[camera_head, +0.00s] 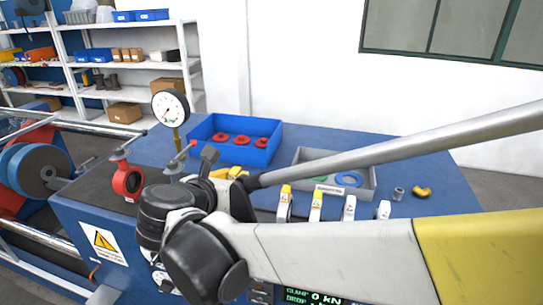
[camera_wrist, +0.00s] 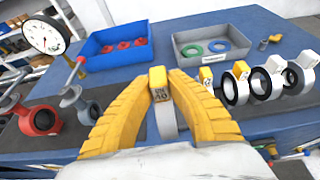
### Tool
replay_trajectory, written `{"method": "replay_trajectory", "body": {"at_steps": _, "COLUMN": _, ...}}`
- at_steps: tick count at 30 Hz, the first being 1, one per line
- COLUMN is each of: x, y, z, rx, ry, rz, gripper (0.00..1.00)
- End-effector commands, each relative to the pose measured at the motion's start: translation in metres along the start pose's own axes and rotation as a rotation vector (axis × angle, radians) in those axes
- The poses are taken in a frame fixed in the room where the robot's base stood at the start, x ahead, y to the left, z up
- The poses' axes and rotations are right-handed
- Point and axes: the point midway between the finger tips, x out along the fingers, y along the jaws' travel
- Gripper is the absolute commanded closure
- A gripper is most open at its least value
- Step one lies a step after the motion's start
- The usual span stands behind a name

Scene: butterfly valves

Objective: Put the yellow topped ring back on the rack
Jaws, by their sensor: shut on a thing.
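In the wrist view, my gripper (camera_wrist: 160,84) is shut on a ring with a yellow top (camera_wrist: 158,77). The yellow fingers press on both sides of its top, and its pale lower part hangs between them. To the right stands a row of upright rings: two with yellow tops (camera_wrist: 240,70), then white-topped ones (camera_wrist: 267,78). The rack under them is mostly hidden. In the head view, the same row shows with yellow tops (camera_head: 316,200) and white tops (camera_head: 349,207). There my gripper (camera_head: 228,173) is left of the row, and my arm hides most of it and the held ring.
A blue bin (camera_head: 234,140) with red rings and a grey tray (camera_head: 355,181) with green and blue rings stand behind on the blue bench. A red valve (camera_head: 127,181) and a gauge (camera_head: 170,107) stand left. Small fittings (camera_head: 421,191) lie right.

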Motion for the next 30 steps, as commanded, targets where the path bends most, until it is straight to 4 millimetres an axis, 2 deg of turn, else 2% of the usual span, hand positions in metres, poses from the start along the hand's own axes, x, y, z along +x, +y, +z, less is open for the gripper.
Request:
{"method": "replay_trajectory", "body": {"at_steps": 1, "x": 0.015, "y": -0.003, "z": -0.003, "rx": 0.003, "ry": -0.001, "rz": -0.006, "gripper": 1.00}}
{"method": "replay_trajectory", "body": {"at_steps": 6, "x": 0.063, "y": -0.009, "z": -0.011, "rx": 0.003, "ry": -0.002, "rz": -0.005, "gripper": 1.00}}
{"method": "replay_trajectory", "body": {"at_steps": 12, "x": 0.103, "y": -0.014, "z": -0.017, "rx": 0.001, "ry": -0.001, "rz": -0.003, "gripper": 1.00}}
{"method": "replay_trajectory", "body": {"at_steps": 17, "x": 0.113, "y": -0.015, "z": -0.019, "rx": 0.000, "ry": -0.002, "rz": 0.000, "gripper": 1.00}}
{"method": "replay_trajectory", "body": {"at_steps": 25, "x": 0.127, "y": -0.014, "z": -0.051, "rx": 0.000, "ry": -0.001, "rz": 0.000, "gripper": 1.00}}
{"method": "replay_trajectory", "body": {"at_steps": 30, "x": 0.128, "y": -0.014, "z": -0.055, "rx": 0.000, "ry": -0.001, "rz": 0.000, "gripper": 1.00}}
